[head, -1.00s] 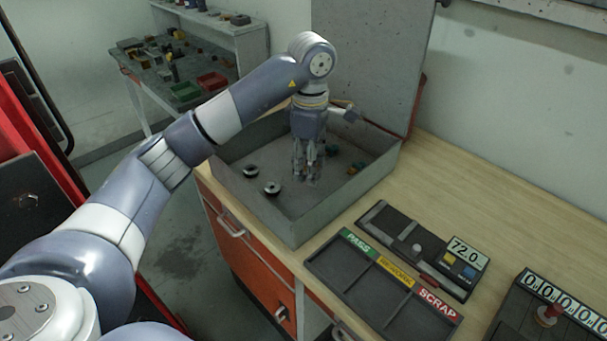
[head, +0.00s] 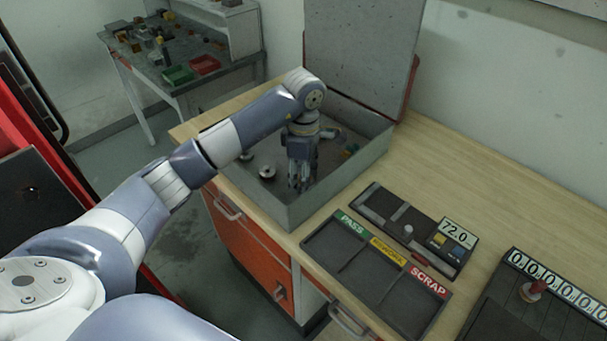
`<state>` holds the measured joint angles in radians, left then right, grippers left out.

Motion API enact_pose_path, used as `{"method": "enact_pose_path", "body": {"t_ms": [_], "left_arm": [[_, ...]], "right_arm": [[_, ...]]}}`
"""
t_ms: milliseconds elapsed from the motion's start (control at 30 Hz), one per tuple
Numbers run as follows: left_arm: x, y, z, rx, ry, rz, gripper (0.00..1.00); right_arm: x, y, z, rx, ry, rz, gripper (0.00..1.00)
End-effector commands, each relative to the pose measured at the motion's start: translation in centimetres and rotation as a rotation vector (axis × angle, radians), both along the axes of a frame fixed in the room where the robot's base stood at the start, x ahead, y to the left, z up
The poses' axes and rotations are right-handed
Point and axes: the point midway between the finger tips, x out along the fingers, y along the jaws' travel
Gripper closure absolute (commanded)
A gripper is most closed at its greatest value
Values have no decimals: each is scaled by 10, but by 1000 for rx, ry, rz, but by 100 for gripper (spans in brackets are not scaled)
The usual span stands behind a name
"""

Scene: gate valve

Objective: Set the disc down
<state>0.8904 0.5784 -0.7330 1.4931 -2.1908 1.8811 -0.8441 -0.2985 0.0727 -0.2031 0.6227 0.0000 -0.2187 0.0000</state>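My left gripper (head: 299,184) points down inside the open grey case (head: 322,193) on the bench, close to its front wall. Its fingers are small and dark, and I cannot tell whether they are open or shut or whether a disc is between them. A round metal disc-like part (head: 267,173) with a dark centre lies on the case floor left of the gripper. A second such part (head: 247,156) lies behind it, partly covered by my arm. My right gripper is not in view.
A tray (head: 377,275) with PASS, REWORK and SCRAP sections stands right of the case, its sections looking empty. Behind it is a gauge (head: 452,240) reading 72.0. A counter box (head: 545,300) stands at the right. Bare bench lies behind these.

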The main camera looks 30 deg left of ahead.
Motion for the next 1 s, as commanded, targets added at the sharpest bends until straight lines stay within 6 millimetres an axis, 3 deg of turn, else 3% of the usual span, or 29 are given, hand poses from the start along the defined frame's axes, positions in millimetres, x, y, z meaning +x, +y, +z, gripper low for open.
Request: {"method": "enact_pose_path", "body": {"t_ms": [67, 100, 167, 600, 667, 1000], "left_arm": [[0, 0, -3, 0, -1, 0, 92], [0, 0, -3, 0, 0, 0, 50], [0, 0, -2, 0, 1, 0, 37], [0, 0, 3, 0, 0, 0, 37], [1, 0, 8, -1, -3, 0, 37], [1, 1, 78, 2, -6, 0, 37]], "right_arm": [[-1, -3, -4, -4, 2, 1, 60], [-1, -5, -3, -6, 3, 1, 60], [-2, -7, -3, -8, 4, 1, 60], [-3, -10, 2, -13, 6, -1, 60], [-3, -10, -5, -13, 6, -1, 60], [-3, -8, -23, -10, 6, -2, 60]]}}
